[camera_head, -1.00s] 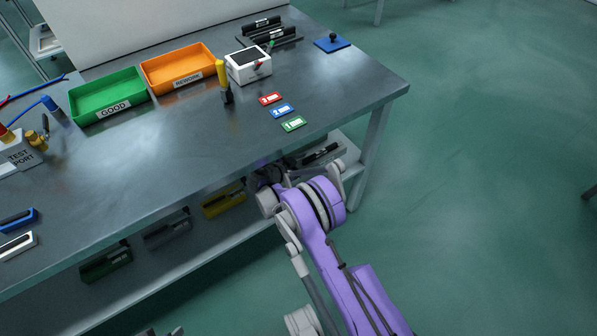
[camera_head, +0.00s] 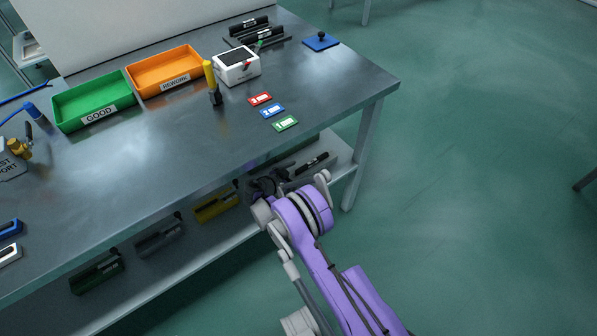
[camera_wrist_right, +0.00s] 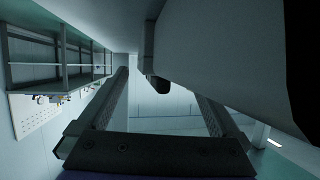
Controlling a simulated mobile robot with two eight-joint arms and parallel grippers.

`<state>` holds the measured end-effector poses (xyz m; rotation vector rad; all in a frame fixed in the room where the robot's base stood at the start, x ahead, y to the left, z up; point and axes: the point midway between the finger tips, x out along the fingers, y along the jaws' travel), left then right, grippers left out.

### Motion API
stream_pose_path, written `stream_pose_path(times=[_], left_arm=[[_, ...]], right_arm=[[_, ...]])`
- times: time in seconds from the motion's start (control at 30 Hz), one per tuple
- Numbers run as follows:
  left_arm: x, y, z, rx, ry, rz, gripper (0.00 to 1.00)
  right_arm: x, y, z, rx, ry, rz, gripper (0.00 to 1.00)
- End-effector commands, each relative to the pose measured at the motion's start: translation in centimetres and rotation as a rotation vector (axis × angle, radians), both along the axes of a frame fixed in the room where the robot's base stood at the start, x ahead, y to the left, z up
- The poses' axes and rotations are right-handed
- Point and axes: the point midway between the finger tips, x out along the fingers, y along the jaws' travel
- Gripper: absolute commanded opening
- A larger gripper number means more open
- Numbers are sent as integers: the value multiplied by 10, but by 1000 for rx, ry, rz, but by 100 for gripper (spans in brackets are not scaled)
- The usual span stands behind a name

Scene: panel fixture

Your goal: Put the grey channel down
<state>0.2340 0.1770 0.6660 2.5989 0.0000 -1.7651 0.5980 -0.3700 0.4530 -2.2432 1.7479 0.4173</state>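A dark grey bin-like piece (camera_head: 158,237) sits on the lower shelf, between a green one and a yellow one. I cannot tell whether it is the grey channel. A pale strip with a dark slot (camera_head: 9,254) lies at the table's left front, cut by the picture edge. My right gripper (camera_head: 268,186) is at the table's front edge, near the lower shelf, partly hidden by its own wrist. In the right wrist view its fingers (camera_wrist_right: 163,98) stand wide apart, with nothing visibly held between them. My left gripper is not in view.
The table (camera_head: 190,140) carries a green GOOD tray (camera_head: 75,118), an orange REWORK tray (camera_head: 150,88), a white box (camera_head: 238,77), a yellow-handled tool (camera_head: 211,80) and three coloured tags. A dark piece (camera_head: 312,163) lies on the shelf near my gripper.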

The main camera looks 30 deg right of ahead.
Motion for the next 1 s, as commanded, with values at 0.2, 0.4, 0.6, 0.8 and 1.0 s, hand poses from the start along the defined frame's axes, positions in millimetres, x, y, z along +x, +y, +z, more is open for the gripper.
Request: stream_pose_path(times=[0.2,0.4,0.6,0.8,1.0], left_arm=[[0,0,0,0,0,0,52],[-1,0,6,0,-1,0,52],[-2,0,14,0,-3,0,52],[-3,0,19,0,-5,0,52],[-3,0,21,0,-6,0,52]], right_arm=[[0,1,1,0,0,0,100],[-5,23,11,0,0,3,100],[-16,63,29,1,0,3,100],[-24,94,41,0,1,1,100],[-28,107,46,-1,0,0,100]])
